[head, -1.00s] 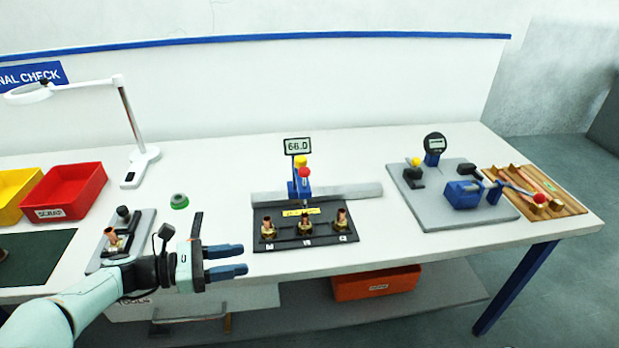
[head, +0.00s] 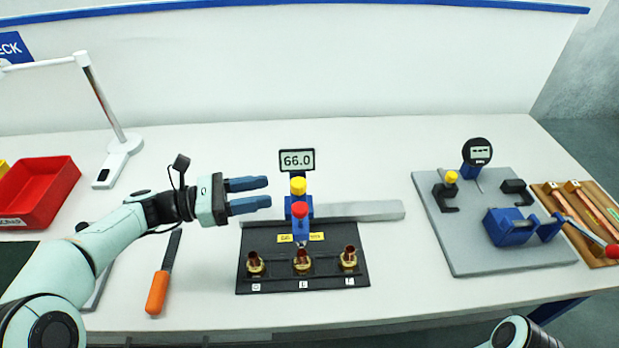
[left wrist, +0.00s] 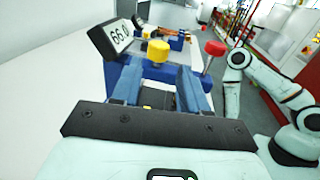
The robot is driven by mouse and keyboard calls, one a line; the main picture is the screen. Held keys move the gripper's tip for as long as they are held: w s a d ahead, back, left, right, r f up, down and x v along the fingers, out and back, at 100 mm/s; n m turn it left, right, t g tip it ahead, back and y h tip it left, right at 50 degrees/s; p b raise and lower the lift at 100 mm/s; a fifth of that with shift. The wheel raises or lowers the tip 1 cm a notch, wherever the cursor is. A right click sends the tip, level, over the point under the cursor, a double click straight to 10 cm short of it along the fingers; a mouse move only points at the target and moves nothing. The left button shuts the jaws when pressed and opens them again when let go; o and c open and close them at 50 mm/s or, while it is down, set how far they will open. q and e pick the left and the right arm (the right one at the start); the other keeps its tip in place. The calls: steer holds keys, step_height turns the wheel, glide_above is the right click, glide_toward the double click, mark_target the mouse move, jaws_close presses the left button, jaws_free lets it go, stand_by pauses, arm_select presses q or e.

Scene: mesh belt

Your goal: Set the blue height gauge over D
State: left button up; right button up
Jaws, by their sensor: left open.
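The blue height gauge (head: 299,208) stands on a grey rail (head: 372,210) behind a black fixture plate (head: 262,272). It has a yellow knob, a red knob and a display reading 66.0. Its probe is above the middle of three brass-and-copper fittings (head: 302,262). Small letter labels lie before the fittings; the left one looks like D (head: 257,286). My left gripper (head: 268,192) is open, just left of the gauge and apart from it in the head view, fingers pointing right. In the left wrist view the gauge (left wrist: 155,72) shows ahead, between and beyond the fingers. My right gripper is out of view.
An orange-handled tool (head: 157,290) lies left of the plate. A red bin (head: 40,195) and a lamp (head: 120,150) stand left. A grey plate (head: 480,255) with a dial gauge (head: 477,152) and blue clamp is at right. The table behind the rail is clear.

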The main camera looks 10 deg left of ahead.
arm_select(q)
steer(key=x, duration=1)
steer(key=shift+w+d, duration=0.25)
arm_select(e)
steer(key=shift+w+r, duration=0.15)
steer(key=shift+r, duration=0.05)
